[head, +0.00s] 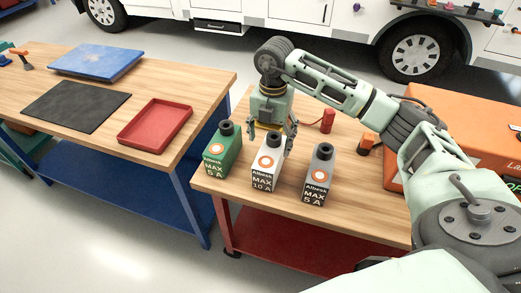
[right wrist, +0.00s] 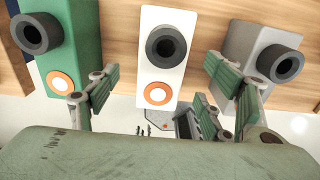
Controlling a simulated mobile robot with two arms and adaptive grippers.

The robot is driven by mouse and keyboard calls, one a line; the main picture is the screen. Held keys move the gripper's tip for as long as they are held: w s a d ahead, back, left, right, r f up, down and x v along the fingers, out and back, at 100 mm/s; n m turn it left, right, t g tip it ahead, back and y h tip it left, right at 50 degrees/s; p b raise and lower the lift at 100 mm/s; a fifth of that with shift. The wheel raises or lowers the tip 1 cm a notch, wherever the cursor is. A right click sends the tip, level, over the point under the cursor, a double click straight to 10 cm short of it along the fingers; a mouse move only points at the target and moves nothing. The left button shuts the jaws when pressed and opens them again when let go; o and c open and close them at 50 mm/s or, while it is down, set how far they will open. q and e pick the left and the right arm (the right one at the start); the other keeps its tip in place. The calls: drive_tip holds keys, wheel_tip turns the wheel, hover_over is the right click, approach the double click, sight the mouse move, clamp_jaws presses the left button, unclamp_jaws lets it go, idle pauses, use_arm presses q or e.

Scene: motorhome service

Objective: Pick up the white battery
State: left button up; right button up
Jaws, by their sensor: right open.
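The white battery (head: 266,166) stands upright on the wooden workbench between a green battery (head: 222,152) and a grey battery (head: 318,176). It has a dark round cap and an orange ring mark, with "MAX 10 A" on its front. My right gripper (head: 270,135) is open and points down just behind and above the white battery. In the right wrist view, the white battery (right wrist: 164,62) lies between the spread fingers of the right gripper (right wrist: 150,95), with the green battery (right wrist: 72,65) to the left and the grey battery (right wrist: 240,48) to the right. I cannot tell any contact. My left gripper is not in view.
An orange case (head: 470,140) stands at the bench's right. A small red object (head: 328,121) and an orange-and-black tool (head: 368,143) lie behind the batteries. A second bench at left holds a red tray (head: 155,125), a black mat (head: 66,107) and a blue board (head: 97,61).

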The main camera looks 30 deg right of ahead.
sight(270, 150)
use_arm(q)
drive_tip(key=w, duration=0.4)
use_arm(e)
drive_tip(key=shift+w+d+f, duration=0.2)
drive_tip(key=shift+w+f, duration=0.15)
drive_tip(key=shift+f, duration=0.1)
drive_tip(key=shift+s+a+f+p, duration=0.1)
drive_tip(key=shift+s+f+p, duration=0.3)
drive_tip(key=shift+f, duration=0.2)
drive_tip(key=shift+s+a+f+p, duration=0.1)
drive_tip(key=shift+s+f+p, duration=0.3)
drive_tip(key=shift+f, duration=0.2)
drive_tip(key=f, duration=0.2)
drive_tip(key=shift+w+f+p, duration=0.25)
drive_tip(key=shift+f+p, duration=0.1)
drive_tip(key=shift+f, duration=0.6)
drive_tip(key=shift+c, duration=0.7)
drive_tip(key=c, duration=1.7)
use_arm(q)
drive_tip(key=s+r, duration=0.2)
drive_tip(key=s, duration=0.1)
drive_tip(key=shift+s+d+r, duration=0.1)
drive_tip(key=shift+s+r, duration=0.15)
use_arm(e)
drive_tip(key=shift+w+r, duration=0.2)
clamp_jaws()
